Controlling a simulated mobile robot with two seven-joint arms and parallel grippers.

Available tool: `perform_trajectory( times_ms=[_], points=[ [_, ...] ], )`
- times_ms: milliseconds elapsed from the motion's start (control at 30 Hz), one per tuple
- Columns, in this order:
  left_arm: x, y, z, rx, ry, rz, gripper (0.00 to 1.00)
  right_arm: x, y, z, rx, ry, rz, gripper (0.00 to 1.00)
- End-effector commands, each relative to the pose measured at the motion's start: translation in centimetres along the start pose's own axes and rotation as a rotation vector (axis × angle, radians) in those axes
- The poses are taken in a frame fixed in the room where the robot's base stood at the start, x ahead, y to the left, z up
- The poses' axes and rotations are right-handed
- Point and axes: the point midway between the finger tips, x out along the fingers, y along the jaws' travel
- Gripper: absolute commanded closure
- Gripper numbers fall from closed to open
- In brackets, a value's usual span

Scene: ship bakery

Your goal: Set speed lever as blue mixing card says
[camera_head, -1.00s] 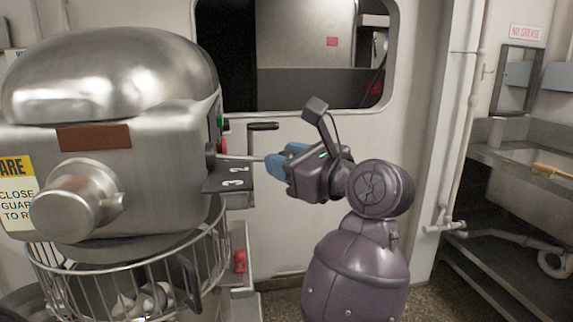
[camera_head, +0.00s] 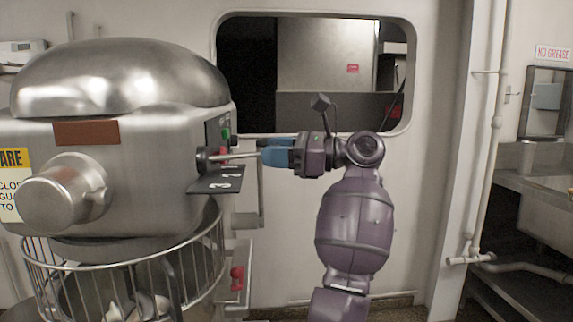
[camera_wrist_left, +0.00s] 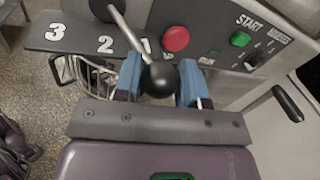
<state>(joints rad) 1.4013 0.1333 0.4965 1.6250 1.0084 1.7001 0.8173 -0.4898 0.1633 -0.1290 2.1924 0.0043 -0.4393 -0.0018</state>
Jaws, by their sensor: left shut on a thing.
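The speed lever is a thin metal rod (camera_head: 238,155) sticking out from the side of the steel mixer (camera_head: 150,150), with a black ball knob (camera_wrist_left: 159,78) at its end. My left gripper (camera_head: 275,153) has its blue fingers shut around the knob; they also show in the left wrist view (camera_wrist_left: 160,82). A dark plate (camera_head: 208,187) marked 3, 2 and 1 lies beneath the rod. In the wrist view the rod crosses the plate close to the 1, on the side toward the 2. No blue mixing card is visible. My right gripper is out of view.
Beside the lever are a red button (camera_wrist_left: 175,38), a green START button (camera_wrist_left: 240,39) and a black knob (camera_wrist_left: 256,59). A wire bowl guard (camera_head: 120,270) hangs under the mixer head. The wall with its window (camera_head: 315,70) stands behind my arm.

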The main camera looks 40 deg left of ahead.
Motion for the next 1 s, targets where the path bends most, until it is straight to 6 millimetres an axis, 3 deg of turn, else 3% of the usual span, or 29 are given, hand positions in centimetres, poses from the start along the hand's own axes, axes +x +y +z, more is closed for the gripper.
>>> perform_trajectory(
  times_ms=[300, 867, 900, 1000],
  points=[
    [1.1, -1.5, -0.4, 0.001, -0.025, 0.121, 1.0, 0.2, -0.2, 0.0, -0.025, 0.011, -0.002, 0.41],
    [1.4, -1.7, -0.1, -0.001, -0.028, 0.146, 1.0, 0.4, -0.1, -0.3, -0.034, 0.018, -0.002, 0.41],
    [1.4, -1.7, -0.1, -0.001, -0.028, 0.146, 0.58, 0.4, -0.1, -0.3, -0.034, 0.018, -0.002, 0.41],
    [1.4, -1.6, -0.1, -0.001, -0.028, 0.147, 0.43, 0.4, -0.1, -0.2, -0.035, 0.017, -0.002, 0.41]
  ],
)
